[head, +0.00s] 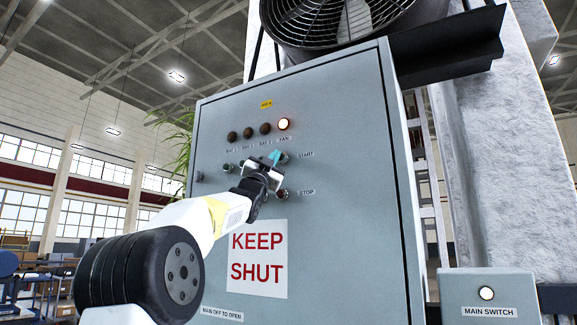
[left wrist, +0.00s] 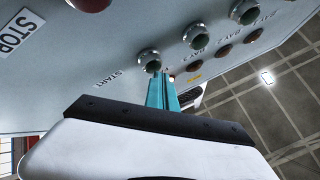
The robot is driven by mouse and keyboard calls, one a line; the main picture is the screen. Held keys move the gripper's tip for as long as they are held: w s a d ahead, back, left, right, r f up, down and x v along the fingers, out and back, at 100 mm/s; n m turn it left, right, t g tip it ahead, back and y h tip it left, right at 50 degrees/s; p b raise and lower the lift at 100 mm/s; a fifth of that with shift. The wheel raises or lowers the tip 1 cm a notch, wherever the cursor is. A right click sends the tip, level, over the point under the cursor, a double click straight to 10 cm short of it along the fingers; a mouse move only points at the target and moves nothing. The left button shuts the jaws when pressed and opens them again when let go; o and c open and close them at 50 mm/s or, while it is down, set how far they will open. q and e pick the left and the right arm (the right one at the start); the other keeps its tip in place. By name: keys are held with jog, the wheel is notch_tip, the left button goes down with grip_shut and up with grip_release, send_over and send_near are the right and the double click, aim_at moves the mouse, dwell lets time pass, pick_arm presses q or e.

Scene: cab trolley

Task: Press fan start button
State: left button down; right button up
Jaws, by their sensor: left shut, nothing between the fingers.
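The fan start button (head: 284,158) is at the right end of a button row on a grey cabinet (head: 350,150), beside the START label. In the left wrist view it is a round green button in a metal collar (left wrist: 150,60). My left gripper (head: 275,156) is shut and empty. Its teal fingertips (left wrist: 162,76) are right at this button, overlapping its edge in view; I cannot tell whether they touch or press it. The FAN lamp (head: 284,124) above glows. My right gripper is not in view.
The stop button (head: 282,194) is below the start button. Other start buttons (left wrist: 195,36) and dark bay lamps (head: 248,132) are to the left in the head view. A large fan (head: 345,18) is above the cabinet. A main switch box (head: 490,292) stands at lower right.

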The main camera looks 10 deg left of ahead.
pick_arm(q)
jog(key=shift+s+a, duration=0.2)
jog(key=shift+s, duration=0.4)
jog(key=shift+s, duration=0.1)
jog(key=s, duration=0.1)
jog(key=s+a, duration=0.1)
jog(key=s, duration=0.2)
jog(key=shift+s+a, duration=0.25)
jog(key=shift+a, duration=0.1)
dwell(0.5)
jog(key=s+f+n+g+y, duration=0.3)
jog(key=s+f+n+g, duration=0.15)
jog(key=f, duration=1.15)
jog(key=s+f+n+g+y, duration=0.35)
jog(key=f+g, duration=0.25)
jog(key=f, duration=0.9)
jog(key=s+d+f+g, duration=0.1)
jog(key=s+f+g, duration=0.2)
jog(key=s+f, duration=0.4)
jog(key=s+d+f+n+g+h, duration=0.1)
jog(key=s+d+f+g, duration=0.1)
jog(key=s+f, duration=0.6)
jog(key=s+d+f+g+h, duration=0.1)
jog(key=s+f+g, duration=0.3)
jog(key=s+f, duration=0.4)
notch_tip(320, 180, down, 5)
jog(key=shift+d+f+n+g, duration=0.15)
jog(key=shift+d+n+g, duration=0.2)
jog(key=shift+d, duration=0.35)
